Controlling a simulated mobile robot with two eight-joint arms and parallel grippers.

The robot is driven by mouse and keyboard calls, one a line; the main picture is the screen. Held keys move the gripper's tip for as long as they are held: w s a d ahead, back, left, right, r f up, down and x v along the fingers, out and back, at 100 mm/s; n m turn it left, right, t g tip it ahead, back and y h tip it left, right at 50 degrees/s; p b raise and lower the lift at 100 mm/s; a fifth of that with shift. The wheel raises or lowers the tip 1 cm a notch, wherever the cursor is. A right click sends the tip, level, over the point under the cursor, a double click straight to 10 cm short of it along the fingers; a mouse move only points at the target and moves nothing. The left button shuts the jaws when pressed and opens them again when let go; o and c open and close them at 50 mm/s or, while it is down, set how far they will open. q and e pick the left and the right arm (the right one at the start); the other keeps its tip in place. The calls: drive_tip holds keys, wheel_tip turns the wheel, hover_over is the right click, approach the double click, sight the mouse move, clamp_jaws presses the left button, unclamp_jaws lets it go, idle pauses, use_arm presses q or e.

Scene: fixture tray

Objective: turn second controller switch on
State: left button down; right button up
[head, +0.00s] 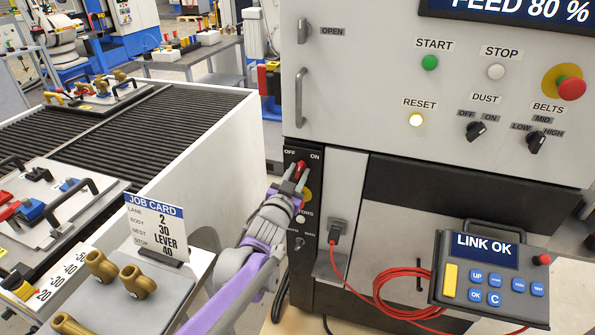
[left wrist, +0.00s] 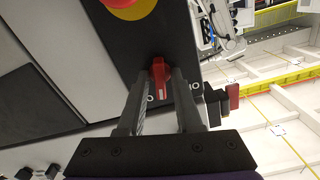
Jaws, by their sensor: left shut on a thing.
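A red switch handle (head: 301,168) sits on the narrow black panel (head: 291,219) at the machine's lower left, under the labels OFF and ON. My left gripper (head: 294,179) reaches it from below. In the left wrist view the red handle (left wrist: 160,77) stands between the two fingers of the left gripper (left wrist: 161,82), which is shut on it. The fingers hide part of the handle and a lower label, so I cannot tell its exact setting. My right gripper is not in view.
Above are black DUST (head: 476,131) and BELTS (head: 535,141) knobs and a red stop button (head: 571,88). A pendant (head: 491,275) reading LINK OK hangs at right with a red cable (head: 385,285). A job card (head: 155,226) stands at left.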

use_arm(q)
drive_tip(key=shift+m+p, duration=0.45)
drive_tip(key=shift+m, duration=1.15)
drive_tip(key=c, duration=0.9)
unclamp_jaws()
drive_tip(key=shift+o, duration=0.2)
drive_tip(key=v, duration=1)
drive_tip(key=shift+s+a, duration=0.15)
drive_tip(key=shift+s, duration=0.25)
